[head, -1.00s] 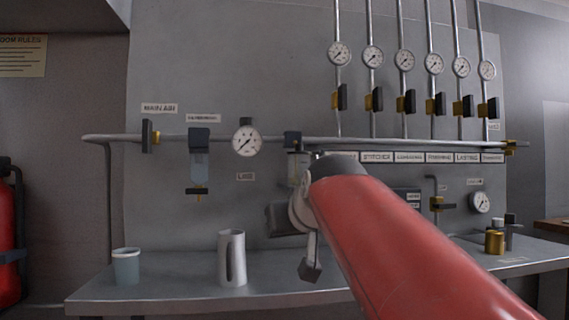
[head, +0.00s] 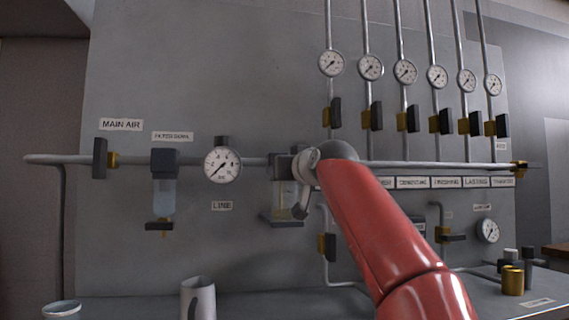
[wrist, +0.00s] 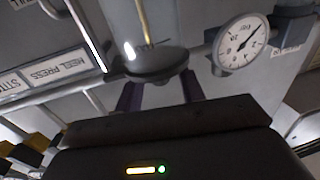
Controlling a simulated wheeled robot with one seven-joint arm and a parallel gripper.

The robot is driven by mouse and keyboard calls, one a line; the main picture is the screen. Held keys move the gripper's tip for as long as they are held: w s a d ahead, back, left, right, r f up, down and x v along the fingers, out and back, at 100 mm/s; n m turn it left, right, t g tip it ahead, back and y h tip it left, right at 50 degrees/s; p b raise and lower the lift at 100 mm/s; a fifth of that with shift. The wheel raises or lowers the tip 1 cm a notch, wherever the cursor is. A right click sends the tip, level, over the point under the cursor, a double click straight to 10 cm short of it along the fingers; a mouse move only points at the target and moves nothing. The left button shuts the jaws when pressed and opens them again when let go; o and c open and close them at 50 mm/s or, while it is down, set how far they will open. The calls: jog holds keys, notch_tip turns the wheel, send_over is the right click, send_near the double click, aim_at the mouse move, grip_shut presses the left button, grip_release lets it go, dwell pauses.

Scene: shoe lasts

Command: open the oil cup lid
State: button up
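A clear cup with a brass-coloured rod inside, which I take for the oil cup, shows in the wrist view (wrist: 140,25), which looks turned upside down. A dark round cap (wrist: 155,68) closes its near end and looks shut. In the head view the cup (head: 286,195) hangs from the pipe, partly covered by my arm. My gripper (wrist: 160,95) has its two dark fingers apart, one to each side below the cap in the wrist picture. Nothing shows between them, and I cannot tell if they touch the cap. In the head view I cannot make out the fingertips.
A line gauge (head: 222,164) and a blue-bowled filter (head: 163,195) sit on the pipe left of the cup. A valve (head: 327,246) is below right. A silver jug (head: 198,298) and a pale cup (head: 62,310) stand on the bench. Several gauges and valves line the upper right.

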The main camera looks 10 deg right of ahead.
jog(key=shift+w+a, duration=0.1)
jog(key=shift+w, duration=0.5)
grip_shut()
